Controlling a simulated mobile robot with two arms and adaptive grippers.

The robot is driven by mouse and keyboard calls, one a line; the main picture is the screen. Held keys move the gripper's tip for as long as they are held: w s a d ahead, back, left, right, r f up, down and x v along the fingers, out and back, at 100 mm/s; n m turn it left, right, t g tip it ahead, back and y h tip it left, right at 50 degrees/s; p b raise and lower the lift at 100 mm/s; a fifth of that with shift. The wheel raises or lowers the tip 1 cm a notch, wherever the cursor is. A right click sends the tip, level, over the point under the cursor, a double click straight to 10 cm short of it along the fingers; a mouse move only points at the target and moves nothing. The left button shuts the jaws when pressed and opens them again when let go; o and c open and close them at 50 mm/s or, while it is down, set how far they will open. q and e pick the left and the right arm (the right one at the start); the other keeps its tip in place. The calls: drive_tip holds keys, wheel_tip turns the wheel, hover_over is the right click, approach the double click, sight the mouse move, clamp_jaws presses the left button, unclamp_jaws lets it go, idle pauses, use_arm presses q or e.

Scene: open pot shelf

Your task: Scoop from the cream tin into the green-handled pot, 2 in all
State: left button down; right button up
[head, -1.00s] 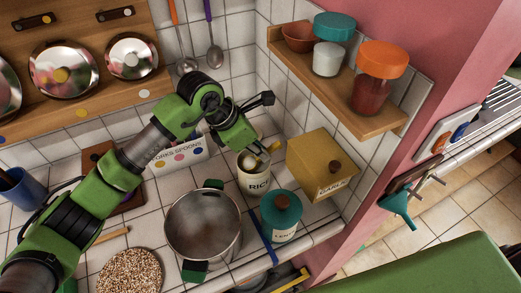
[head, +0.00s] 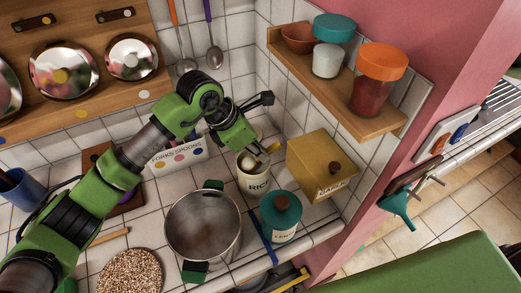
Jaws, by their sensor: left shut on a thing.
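The cream tin (head: 254,183), marked RICE, stands open on the tiled counter behind the pot. The steel green-handled pot (head: 203,228) stands upright in front and to the left of it; I see no clear contents on its shaded bottom. My left gripper (head: 264,153) points down at the mouth of the tin and is shut on a small tool, apparently a scoop. A yellowish part of it shows at the fingertips; its bowl cannot be made out clearly and part of it is hidden at the tin. My right gripper is not in view.
A wooden shelf (head: 335,85) with jars juts out above. A round speckled mat (head: 130,273) lies front left.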

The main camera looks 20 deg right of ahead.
use_arm(q)
drive_tip(key=shift+r+p, duration=1.25)
drive_tip(key=shift+r, duration=2.5)
